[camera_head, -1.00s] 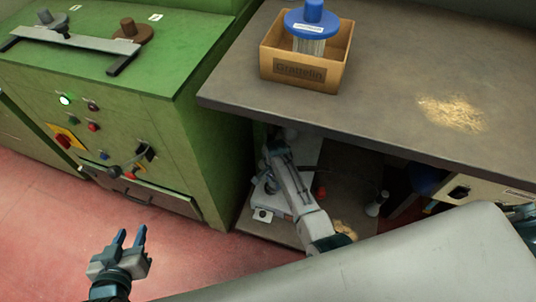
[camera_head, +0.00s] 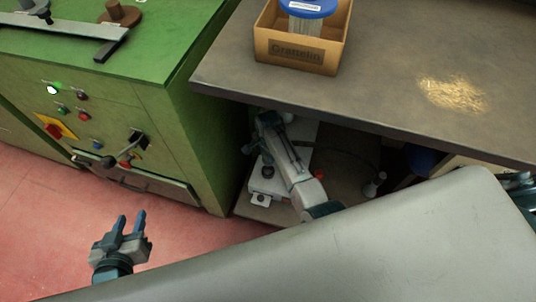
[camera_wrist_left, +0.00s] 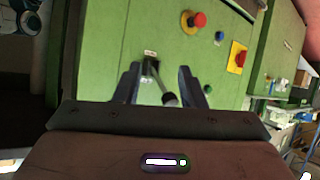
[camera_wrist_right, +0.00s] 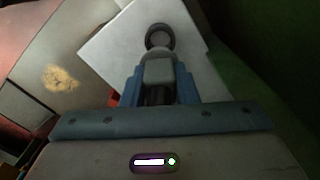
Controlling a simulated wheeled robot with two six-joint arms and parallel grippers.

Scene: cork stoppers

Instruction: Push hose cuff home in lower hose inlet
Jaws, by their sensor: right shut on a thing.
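My right arm reaches under the bench in the head view, and its gripper there is hard to make out. In the right wrist view my right gripper (camera_wrist_right: 158,88) is shut on a grey block-like piece, apparently the hose cuff (camera_wrist_right: 158,71). A dark round ring, apparently a hose inlet (camera_wrist_right: 160,37), lies just beyond the cuff on a pale box (camera_wrist_right: 118,48). I cannot tell whether the cuff touches or enters it. Which inlet is lower is not clear. My left gripper (camera_head: 130,222) is open and empty above the red floor; it also shows in the left wrist view (camera_wrist_left: 159,84).
The green machine (camera_head: 185,135) stands left of the under-bench space. The bench top (camera_head: 375,85) overhangs the right arm and carries a cardboard box (camera_head: 300,52) and shavings (camera_head: 452,94). A dark hose (camera_head: 350,157) lies under the bench.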

